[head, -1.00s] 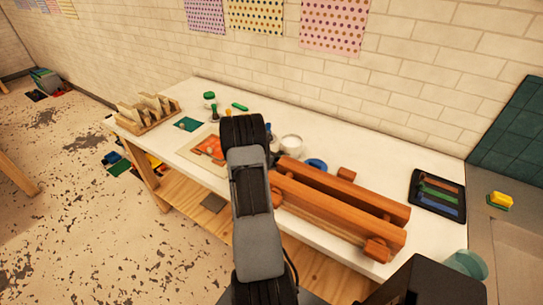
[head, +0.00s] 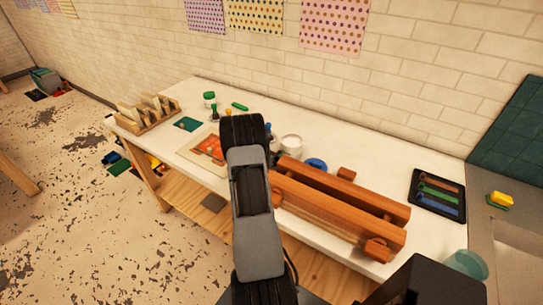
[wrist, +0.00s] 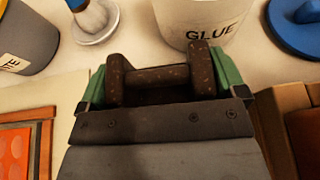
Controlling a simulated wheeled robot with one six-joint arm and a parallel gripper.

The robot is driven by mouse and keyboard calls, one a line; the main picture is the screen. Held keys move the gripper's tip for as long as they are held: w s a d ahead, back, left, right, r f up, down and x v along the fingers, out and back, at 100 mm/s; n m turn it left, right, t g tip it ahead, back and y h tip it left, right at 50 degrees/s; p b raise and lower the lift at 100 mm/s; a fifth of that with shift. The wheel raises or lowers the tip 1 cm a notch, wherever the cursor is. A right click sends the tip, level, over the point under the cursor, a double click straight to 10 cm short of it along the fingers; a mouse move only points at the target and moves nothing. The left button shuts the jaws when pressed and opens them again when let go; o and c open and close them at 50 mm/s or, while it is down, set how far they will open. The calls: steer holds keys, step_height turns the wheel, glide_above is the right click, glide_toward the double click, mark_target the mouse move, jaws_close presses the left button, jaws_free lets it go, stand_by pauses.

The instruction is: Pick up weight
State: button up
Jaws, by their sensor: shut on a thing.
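The weight (wrist: 155,77) is a dark brown, speckled dumbbell shape with a bar between two thicker ends. It shows in the wrist view. My gripper (wrist: 163,70) is shut on it, with a green-padded finger against each end. The lower part of the weight is hidden by the gripper body. In the head view my own arm hides the gripper and the weight.
A white glue tub (wrist: 207,22) stands just beyond the weight, with a blue lid (wrist: 296,25) to its right. An orange-panelled frame (wrist: 25,135) lies left. Long wooden beams (head: 340,200) fill the front right of the white table (head: 390,150).

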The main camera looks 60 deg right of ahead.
steer(key=shift+r, duration=0.2)
steer(key=shift+d+r+b, duration=0.1)
steer(key=shift+r+b, duration=0.25)
steer(key=shift+r, duration=0.15)
step_height(320, 180, up, 2)
steer(key=shift+b, duration=0.45)
steer(key=w+a+r+b, duration=0.2)
steer(key=w+a+r, duration=0.1)
steer(key=a+r, duration=0.6)
steer(key=a, duration=0.4)
steer(key=shift+w+a+r, duration=0.35)
steer(key=shift+r, duration=0.05)
